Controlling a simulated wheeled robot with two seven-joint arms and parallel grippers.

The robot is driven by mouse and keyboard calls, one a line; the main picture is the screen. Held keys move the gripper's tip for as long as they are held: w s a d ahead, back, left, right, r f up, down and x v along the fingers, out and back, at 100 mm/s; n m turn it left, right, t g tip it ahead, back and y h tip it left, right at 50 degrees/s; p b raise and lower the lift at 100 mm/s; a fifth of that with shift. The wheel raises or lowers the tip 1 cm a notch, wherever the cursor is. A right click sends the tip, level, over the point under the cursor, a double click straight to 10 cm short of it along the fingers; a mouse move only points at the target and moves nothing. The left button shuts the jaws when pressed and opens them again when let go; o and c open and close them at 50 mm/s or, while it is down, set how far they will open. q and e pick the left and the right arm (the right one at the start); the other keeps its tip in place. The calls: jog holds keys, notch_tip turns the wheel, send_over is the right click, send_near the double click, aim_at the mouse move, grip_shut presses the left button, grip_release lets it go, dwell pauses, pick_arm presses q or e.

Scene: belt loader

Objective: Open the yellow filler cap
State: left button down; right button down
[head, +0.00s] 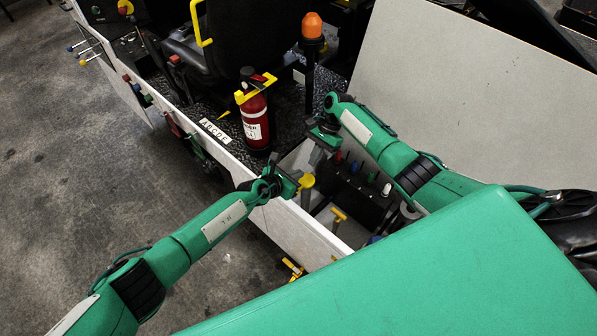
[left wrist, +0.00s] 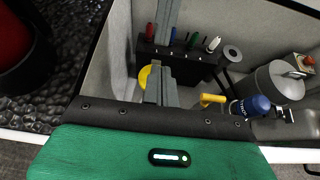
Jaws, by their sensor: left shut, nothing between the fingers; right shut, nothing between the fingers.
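The yellow filler cap (head: 306,181) sits in the open compartment, just beyond the tips of my left gripper (head: 297,183). In the left wrist view the cap (left wrist: 144,78) is a yellow disc partly hidden behind the shut grey fingers (left wrist: 159,84). The fingers are empty and lie over the cap's right side; I cannot tell whether they touch it. My right gripper (head: 325,131) is shut and empty, above the compartment's far side, apart from the cap.
A yellow T-handle (head: 339,215) stands near the cap. A red fire extinguisher (head: 254,115) and an orange beacon (head: 312,26) stand beyond. The white side panel (head: 300,232) borders the compartment.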

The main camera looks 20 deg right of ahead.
pick_arm(q)
jog(key=shift+w+d+r, duration=0.2)
jog(key=shift+d, duration=0.3)
dwell(1.2)
pick_arm(e)
jog(key=c, duration=1.2)
grip_release()
jog(key=shift+r, duration=0.1)
